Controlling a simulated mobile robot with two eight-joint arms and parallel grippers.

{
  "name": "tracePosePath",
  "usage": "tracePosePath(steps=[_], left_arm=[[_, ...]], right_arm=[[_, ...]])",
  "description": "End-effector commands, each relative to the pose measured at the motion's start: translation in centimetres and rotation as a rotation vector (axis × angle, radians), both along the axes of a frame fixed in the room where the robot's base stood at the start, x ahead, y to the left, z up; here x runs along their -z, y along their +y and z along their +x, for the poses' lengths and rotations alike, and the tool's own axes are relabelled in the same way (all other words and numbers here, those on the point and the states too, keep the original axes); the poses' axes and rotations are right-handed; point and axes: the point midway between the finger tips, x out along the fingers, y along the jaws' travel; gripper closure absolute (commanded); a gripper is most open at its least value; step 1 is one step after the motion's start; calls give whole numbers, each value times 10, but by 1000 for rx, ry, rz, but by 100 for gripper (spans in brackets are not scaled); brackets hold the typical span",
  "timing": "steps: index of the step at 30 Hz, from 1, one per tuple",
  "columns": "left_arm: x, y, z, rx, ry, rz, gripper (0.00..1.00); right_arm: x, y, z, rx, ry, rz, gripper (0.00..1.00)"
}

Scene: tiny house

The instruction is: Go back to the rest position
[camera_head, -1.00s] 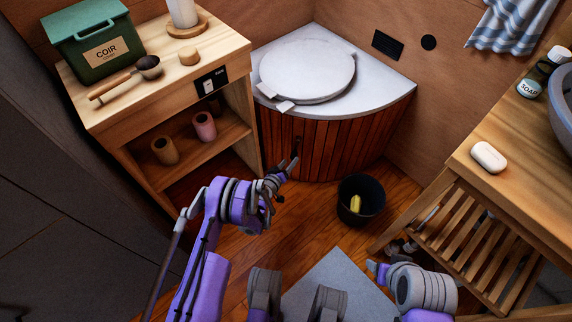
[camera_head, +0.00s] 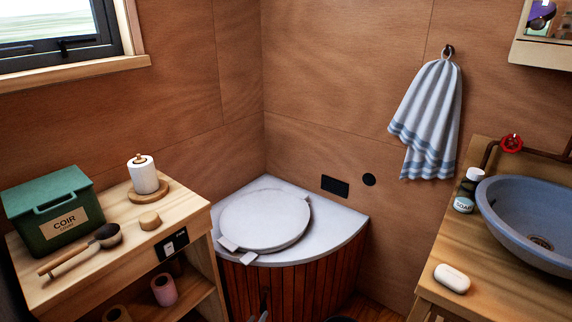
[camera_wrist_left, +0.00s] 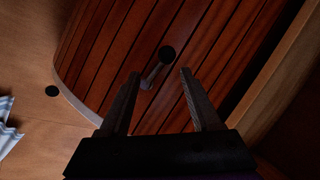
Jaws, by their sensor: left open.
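My left gripper (camera_wrist_left: 160,72) is open in the left wrist view, its two dark fingers apart with nothing held between them. Beyond the fingers is the slatted wooden front (camera_wrist_left: 118,58) of the corner toilet, with a small grey handle (camera_wrist_left: 152,76) and a dark round hole. In the head view only a small grey tip of the left gripper (camera_head: 262,316) shows at the bottom edge, in front of the slatted front. My right gripper is not in view.
A wooden shelf (camera_head: 120,210) at left holds a green COIR box (camera_head: 50,212), a scoop (camera_head: 105,236) and a paper roll (camera_head: 143,175). The corner toilet lid (camera_head: 265,220) is closed. At right a counter (camera_head: 490,290) bears soap (camera_head: 452,278) and a basin (camera_head: 530,225).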

Motion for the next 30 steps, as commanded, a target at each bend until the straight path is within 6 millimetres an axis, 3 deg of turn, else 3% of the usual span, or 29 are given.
tracePosePath(steps=[7,14,21,26,30], left_arm=[[-92,-14,2,94,67,67,36],[-175,-23,-30,179,164,147,36],[-243,-23,-95,241,284,240,36],[-276,-17,-153,266,372,305,36],[-294,-8,-209,276,454,366,36]], right_arm=[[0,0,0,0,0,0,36],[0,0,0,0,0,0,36],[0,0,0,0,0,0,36],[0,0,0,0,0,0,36],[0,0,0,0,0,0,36]])
